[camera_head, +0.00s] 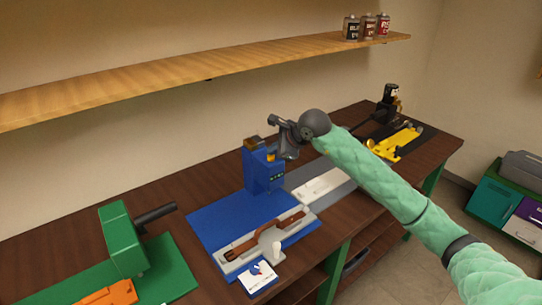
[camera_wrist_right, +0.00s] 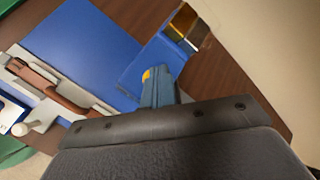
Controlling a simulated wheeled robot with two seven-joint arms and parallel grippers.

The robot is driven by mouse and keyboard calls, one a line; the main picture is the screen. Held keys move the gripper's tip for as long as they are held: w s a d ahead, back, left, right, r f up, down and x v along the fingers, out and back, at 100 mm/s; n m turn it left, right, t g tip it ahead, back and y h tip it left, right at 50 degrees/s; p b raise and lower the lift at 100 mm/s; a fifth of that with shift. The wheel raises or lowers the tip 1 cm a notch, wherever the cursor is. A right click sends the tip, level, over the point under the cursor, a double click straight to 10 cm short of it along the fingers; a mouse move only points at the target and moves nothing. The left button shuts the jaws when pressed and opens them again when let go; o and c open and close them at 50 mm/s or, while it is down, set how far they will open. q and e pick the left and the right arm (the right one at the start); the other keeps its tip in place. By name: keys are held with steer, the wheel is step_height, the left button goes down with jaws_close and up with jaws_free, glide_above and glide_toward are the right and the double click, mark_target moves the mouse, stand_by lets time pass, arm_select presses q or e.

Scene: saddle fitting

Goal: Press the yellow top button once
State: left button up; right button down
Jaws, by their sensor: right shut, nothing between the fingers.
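The blue press station (camera_head: 263,178) stands upright at the back of a blue mat on the workbench. Its yellow top button (camera_head: 271,155) shows at the upper right of the station; it also shows in the right wrist view (camera_wrist_right: 147,75). My right gripper (camera_head: 287,155) is shut and empty, pointing down close beside the button. In the right wrist view its closed fingertips (camera_wrist_right: 158,82) sit right next to the button and partly cover it. I cannot tell whether they touch. My left gripper is not in view.
A white fixture with a brown strap (camera_head: 262,238) and a white knob lies on the blue mat (camera_head: 215,220). A green station (camera_head: 123,240) stands at left, a yellow fixture (camera_head: 395,142) at right. A wooden shelf (camera_head: 200,78) runs above the bench.

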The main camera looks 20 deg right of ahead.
mark_target(274, 157)
steer(key=shift+s+f+b, duration=0.1)
steer(key=shift+f+b, duration=0.25)
steer(key=shift+f, duration=0.1)
stand_by(0.6)
steer(key=shift+r, duration=0.1)
steer(key=shift+w+a+r, duration=0.1)
steer(key=shift+w+r, duration=0.15)
steer(key=shift+r, duration=0.75)
steer(key=shift+r, duration=0.15)
steer(key=shift+r+p, duration=0.35)
steer(key=shift+r, duration=2.05)
